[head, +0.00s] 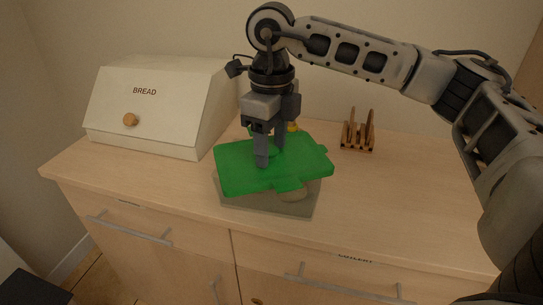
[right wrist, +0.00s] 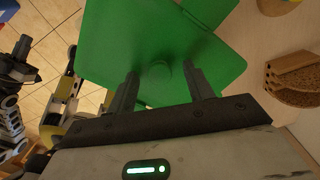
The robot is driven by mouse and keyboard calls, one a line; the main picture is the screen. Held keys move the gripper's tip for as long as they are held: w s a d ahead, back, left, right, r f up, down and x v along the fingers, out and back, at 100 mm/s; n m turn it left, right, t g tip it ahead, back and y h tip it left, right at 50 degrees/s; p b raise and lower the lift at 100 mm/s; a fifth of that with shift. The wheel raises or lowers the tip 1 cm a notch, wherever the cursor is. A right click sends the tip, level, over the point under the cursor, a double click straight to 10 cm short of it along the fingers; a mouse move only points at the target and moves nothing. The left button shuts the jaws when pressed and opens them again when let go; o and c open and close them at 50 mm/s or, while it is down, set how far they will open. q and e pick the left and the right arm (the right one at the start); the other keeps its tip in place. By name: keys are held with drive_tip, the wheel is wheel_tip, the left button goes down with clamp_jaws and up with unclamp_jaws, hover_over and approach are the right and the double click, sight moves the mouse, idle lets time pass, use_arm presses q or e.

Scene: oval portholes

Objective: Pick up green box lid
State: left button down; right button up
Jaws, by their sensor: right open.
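The green box lid (head: 232,172) lies on top of a grey see-through box (head: 255,202) on the counter. The lid looks slightly askew on the box, and a rounded pale item shows inside below its front edge. My right gripper (head: 268,160) points down over the lid. In the right wrist view the open fingers (right wrist: 161,88) stand on either side of the round green knob (right wrist: 160,73) on the lid (right wrist: 125,38), apart from it. My left gripper is not in the head view.
A white bread box (head: 160,105) with a round wooden knob stands at the left. A wooden rack (head: 357,133) stands behind right, also in the right wrist view (right wrist: 295,78). A small yellow thing (head: 293,127) is partly hidden behind my gripper. The counter (head: 400,200) is clear at right.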

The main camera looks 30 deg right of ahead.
clamp_jaws()
drive_tip(key=shift+r, duration=0.15)
